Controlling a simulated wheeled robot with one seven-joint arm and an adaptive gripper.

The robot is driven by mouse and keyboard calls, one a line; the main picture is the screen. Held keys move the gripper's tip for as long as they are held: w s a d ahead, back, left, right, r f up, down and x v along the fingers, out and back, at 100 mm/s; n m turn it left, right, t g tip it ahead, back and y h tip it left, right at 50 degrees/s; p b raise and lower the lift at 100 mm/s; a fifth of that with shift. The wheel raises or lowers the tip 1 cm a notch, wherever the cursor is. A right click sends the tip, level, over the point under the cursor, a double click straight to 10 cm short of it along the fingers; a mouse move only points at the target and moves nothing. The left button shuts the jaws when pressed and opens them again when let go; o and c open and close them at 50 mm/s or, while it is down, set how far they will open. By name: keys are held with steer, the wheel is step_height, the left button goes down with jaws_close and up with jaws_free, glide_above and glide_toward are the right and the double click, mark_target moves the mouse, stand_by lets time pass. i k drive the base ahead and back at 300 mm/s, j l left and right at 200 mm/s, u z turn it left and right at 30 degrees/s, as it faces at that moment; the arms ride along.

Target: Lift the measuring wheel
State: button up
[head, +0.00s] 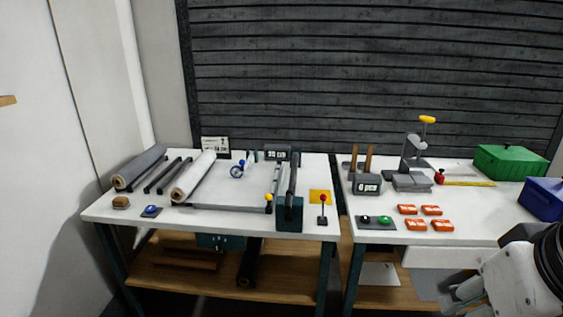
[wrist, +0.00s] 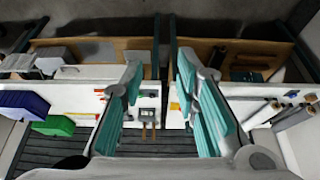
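A small blue-rimmed wheel (head: 237,171), which looks like the measuring wheel, is on the left table, toward the back of the white work surface. It stands right of the white roll (head: 194,176). My gripper (wrist: 158,70) has two teal-padded fingers spread wide apart with nothing between them. In the wrist view it hangs over the gap between the two tables, far from the wheel. I cannot make out the wheel in the wrist view; the right finger covers part of that table. In the head view part of my arm shows at the lower right.
Grey rolls and bars lie at the left table's left end. A dark upright roller unit (head: 290,205) and a red-knobbed lever (head: 323,207) stand at its right. The right table holds a grey stand (head: 413,165), orange boxes (head: 415,224), a green case (head: 510,161) and a blue box (head: 543,199).

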mark_target(242, 162)
steer(key=i+l, duration=0.2)
steer(key=i, duration=0.2)
steer(key=i+l, duration=0.15)
steer(key=i, duration=0.25)
steer(key=i+j, duration=0.55)
steer(key=i+j+z, duration=0.1)
steer(key=i+j, duration=0.45)
steer(key=j, duration=0.15)
